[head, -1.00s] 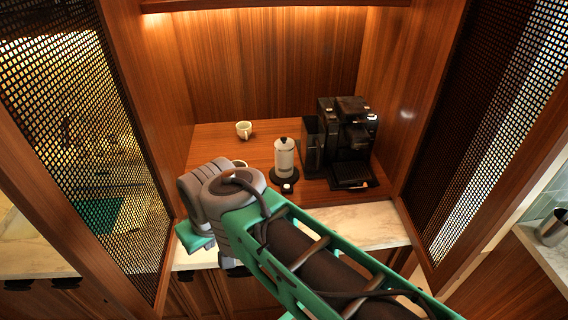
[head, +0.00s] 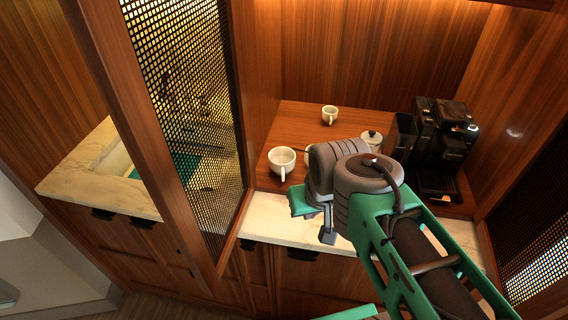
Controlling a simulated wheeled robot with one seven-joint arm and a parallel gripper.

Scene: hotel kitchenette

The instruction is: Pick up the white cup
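A smaller cream-white cup (head: 329,115) stands upright further back, handle to the right. My gripper (head: 328,232) is to the right of and in front of the larger cup, above the counter's front edge and apart from both cups. Only part of a grey finger shows below my wrist. My arm hides the rest, so its opening cannot be made out.
A white and black canister (head: 371,139) stands behind my wrist, partly hidden. A black coffee machine (head: 440,150) is at the right of the shelf. An open mesh door (head: 190,100) stands to the left. A marble edge (head: 290,234) runs along the front.

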